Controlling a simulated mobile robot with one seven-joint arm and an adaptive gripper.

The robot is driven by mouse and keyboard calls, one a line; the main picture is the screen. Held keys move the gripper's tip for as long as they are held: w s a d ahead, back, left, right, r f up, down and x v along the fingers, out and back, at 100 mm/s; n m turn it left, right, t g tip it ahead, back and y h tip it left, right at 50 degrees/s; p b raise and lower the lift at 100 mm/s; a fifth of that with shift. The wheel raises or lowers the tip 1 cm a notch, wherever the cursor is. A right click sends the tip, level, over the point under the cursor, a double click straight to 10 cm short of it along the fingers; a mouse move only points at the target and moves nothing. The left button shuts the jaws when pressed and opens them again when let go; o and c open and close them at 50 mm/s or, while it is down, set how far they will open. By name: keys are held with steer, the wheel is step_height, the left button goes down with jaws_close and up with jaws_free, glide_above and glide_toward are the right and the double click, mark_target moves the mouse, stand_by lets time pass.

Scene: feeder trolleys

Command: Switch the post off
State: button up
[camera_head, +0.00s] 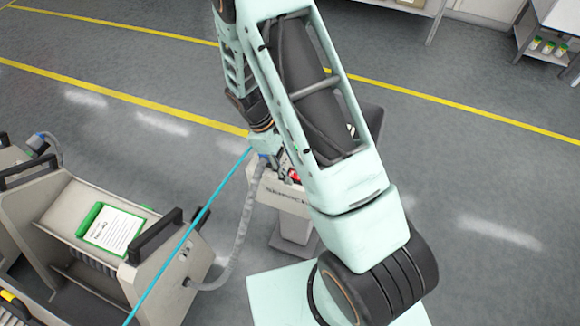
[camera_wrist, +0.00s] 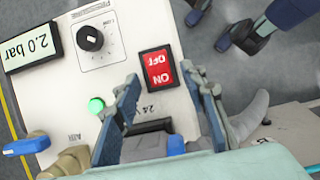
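The post (camera_head: 285,197) is a pale box on a pedestal, partly hidden behind my arm in the head view. In the wrist view its panel (camera_wrist: 130,68) appears upside down. A red rocker switch (camera_wrist: 158,68) carries the words OFF and ON; which side is pressed I cannot tell. A green lamp (camera_wrist: 96,105) looks lit. My gripper (camera_wrist: 162,80) is open and empty, its two blue fingers apart, with the fingertips close to either side of the switch. In the head view, the switch is a small red patch (camera_head: 294,175).
The panel also has a black knob (camera_wrist: 90,38), a 2.0 bar display (camera_wrist: 33,47), a blue AIR lever (camera_wrist: 26,145) and a blue plug (camera_wrist: 175,145) below the fingers. A grey hose (camera_head: 232,235) runs to a trolley (camera_head: 60,200) bearing a green clipboard (camera_head: 110,228).

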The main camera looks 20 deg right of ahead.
steer(key=shift+d+f, duration=0.1)
steer(key=shift+f, duration=0.1)
steer(key=shift+c, duration=0.2)
jaws_close()
steer(key=shift+s+d+r+t+y+b, duration=0.1)
steer(key=shift+s+d+t+y+b, duration=0.1)
steer(key=shift+t+y, duration=0.3)
steer(key=shift+s+d+r+t+y+b, duration=0.15)
steer(key=shift+t+y, duration=0.15)
steer(key=shift+y, duration=0.3)
steer(key=shift+d+t+y, duration=0.1)
steer(key=shift+t+y, duration=0.4)
steer(key=shift+y, duration=0.3)
steer(key=shift+o, duration=0.2)
jaws_free()
